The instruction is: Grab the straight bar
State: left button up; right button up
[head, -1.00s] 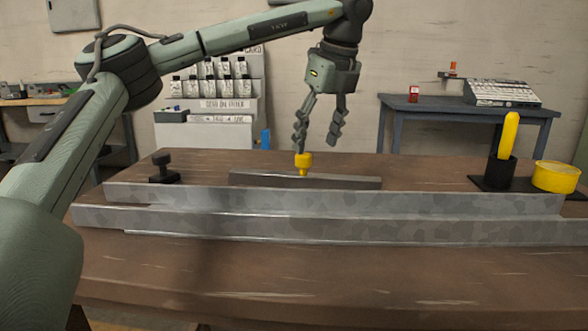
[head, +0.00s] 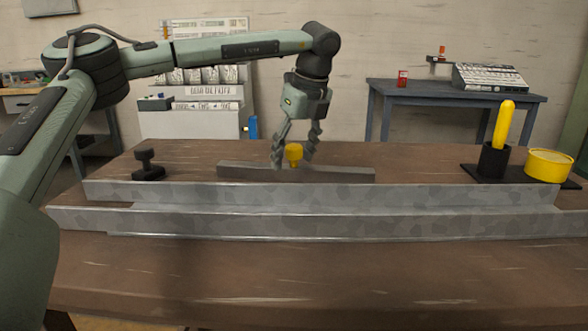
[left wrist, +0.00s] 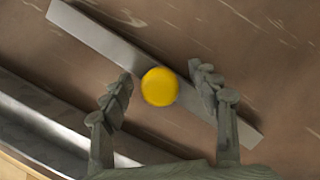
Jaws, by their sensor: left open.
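The straight bar (head: 340,174) is a grey metal bar with a yellow knob (head: 294,154) standing up from its middle. It lies on the brown table behind the long metal rails. My left gripper (head: 294,162) is open and lowered over the bar, with one finger on each side of the knob. In the left wrist view the bar (left wrist: 100,38) runs diagonally, and the round yellow knob (left wrist: 159,87) sits between the open fingers (left wrist: 160,92), with gaps at both sides. My right gripper is not in view.
Long grey metal rails (head: 320,222) lie across the table (head: 330,280) in front of the bar. A black knob (head: 147,166) stands at left. A black holder (head: 494,161) with a yellow handle (head: 503,125) and a yellow round container (head: 549,165) stand at right.

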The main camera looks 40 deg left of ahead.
pick_arm(q)
jog(key=shift+s, duration=0.1)
grip_shut()
dwell(0.3)
